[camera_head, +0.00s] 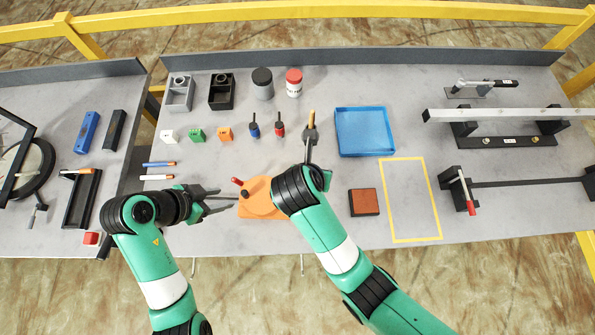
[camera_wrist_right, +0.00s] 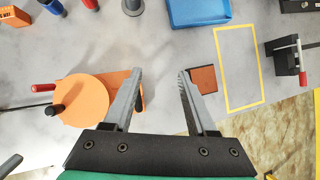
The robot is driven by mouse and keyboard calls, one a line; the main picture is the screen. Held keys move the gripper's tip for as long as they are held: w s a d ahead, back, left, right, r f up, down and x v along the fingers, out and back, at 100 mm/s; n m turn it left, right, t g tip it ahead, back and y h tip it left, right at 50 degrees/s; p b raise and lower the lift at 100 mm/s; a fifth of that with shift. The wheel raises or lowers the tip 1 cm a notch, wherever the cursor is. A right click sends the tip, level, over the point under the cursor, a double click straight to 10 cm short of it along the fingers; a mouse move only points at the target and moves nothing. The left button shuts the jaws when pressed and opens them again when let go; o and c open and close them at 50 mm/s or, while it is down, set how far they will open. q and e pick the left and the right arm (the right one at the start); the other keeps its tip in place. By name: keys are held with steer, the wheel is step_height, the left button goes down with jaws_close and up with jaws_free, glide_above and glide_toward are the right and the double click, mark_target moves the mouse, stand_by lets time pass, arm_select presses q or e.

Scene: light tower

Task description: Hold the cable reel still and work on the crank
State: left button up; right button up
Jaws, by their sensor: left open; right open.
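The orange cable reel (camera_head: 258,197) lies on the table in front of me, partly hidden by my right arm. In the right wrist view its round orange disc (camera_wrist_right: 85,97) carries a black knob (camera_wrist_right: 57,110). A crank with a red handle (camera_wrist_right: 42,88) sticks out at its left; the handle also shows in the head view (camera_head: 237,181). My left gripper (camera_head: 235,204) is open, its fingers pointing at the reel's left side; contact cannot be told. My right gripper (camera_wrist_right: 157,75) is open and empty, to the right of the disc, its left finger overlapping the reel's orange base.
A brown block (camera_head: 364,202), a yellow-outlined area (camera_head: 437,222) and a blue tray (camera_head: 364,132) lie to the right. A black stand with a red handle (camera_head: 460,188) is farther right. The outlined area is clear.

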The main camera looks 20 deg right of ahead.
steer(key=s+a+f+n+g, duration=0.1)
steer(key=s+a+f+n, duration=0.2)
steer(key=s+a+f, duration=0.3)
steer(key=shift+y, duration=0.4)
steer(key=x, duration=0.7)
steer(key=w+x, duration=0.1)
steer(key=x, duration=0.3)
steer(key=shift+w+a, duration=0.1)
steer(key=shift+a, duration=0.1)
steer(key=shift+c, duration=0.3)
jaws_close()
stand_by(1.0)
